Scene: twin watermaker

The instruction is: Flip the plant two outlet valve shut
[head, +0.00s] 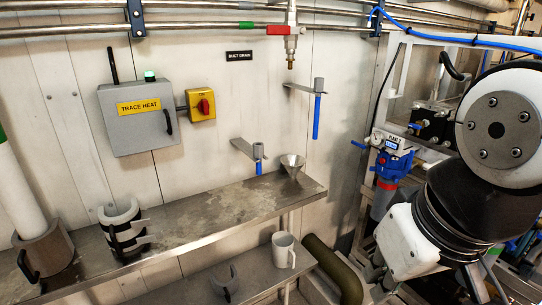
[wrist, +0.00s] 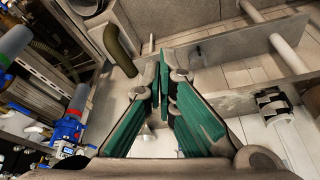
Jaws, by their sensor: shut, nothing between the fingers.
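I cannot tell which is the plant two outlet valve. The blue unit (wrist: 68,130) also shows at the left of the wrist view. My gripper (wrist: 165,66) has green pads, is shut and empty, and is apart from the unit. In the head view my arm hides part of this area.
A steel shelf (head: 190,222) runs along the wall, with a funnel (head: 292,165) and clamp on it. A white mug (head: 284,250) stands on a lower shelf. A dark green pipe (head: 333,268) rises near the unit. A trace heat box (head: 140,125) hangs on the wall.

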